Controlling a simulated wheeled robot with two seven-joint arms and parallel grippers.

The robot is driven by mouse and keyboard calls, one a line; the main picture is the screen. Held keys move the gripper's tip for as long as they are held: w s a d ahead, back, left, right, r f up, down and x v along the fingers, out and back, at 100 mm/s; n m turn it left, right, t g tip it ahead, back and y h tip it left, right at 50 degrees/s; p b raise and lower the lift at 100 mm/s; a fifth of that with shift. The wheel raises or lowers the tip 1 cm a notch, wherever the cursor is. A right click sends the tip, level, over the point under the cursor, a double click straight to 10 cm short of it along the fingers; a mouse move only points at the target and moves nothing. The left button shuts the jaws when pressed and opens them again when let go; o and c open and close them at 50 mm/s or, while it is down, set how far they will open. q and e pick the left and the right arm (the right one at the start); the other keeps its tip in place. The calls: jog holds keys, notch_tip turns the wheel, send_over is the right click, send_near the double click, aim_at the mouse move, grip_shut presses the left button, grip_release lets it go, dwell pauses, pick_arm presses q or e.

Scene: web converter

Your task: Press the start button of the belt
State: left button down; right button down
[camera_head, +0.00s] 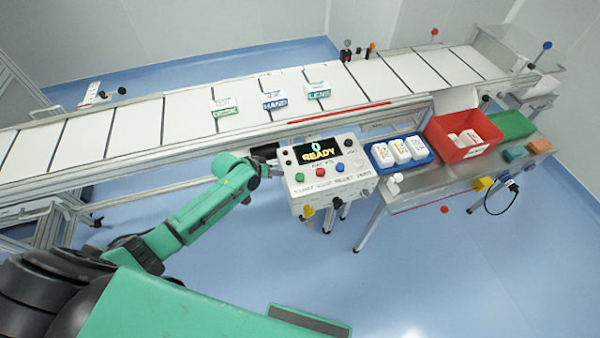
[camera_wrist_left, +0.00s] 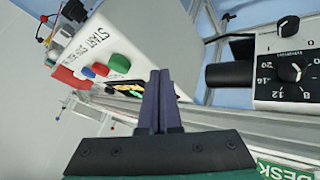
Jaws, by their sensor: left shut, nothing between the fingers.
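The control panel (camera_head: 345,183) stands at the front edge of the white belt (camera_head: 420,75); its display (camera_head: 318,151) reads "READY". A row of buttons sits below the display: the green start button (camera_head: 299,177) at the left, then a red button (camera_head: 320,172) and a blue one (camera_head: 339,167). My left gripper (camera_head: 264,167) is shut and empty, just left of the panel, apart from the green button. In the left wrist view, my gripper's closed fingertips (camera_wrist_left: 160,74) point up beside the panel, with the green button (camera_wrist_left: 120,63) to their left. My right gripper is not in view.
Labelled cards lie on the belt, among them a "HAND" card (camera_head: 274,103). A blue tray (camera_head: 430,157) with white packs and a red bin (camera_head: 470,151) stand on the side table right of the panel. In the left wrist view, a dial box (camera_wrist_left: 285,80) is at the right.

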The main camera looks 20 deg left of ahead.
pick_arm(q)
jog(key=d+r+h, duration=0.1)
jog(key=d+r, duration=0.2)
jog(key=r, duration=0.3)
jog(key=d+r+m+h+p, duration=0.1)
jog(key=d+r, duration=0.2)
jog(key=r, duration=0.3)
jog(key=shift+w+d+g, duration=0.3)
jog(key=shift+f, duration=0.1)
jog(key=b, duration=0.8)
send_over(297, 178)
notch_tip(297, 178, down, 7)
jog(key=shift+f, duration=0.95)
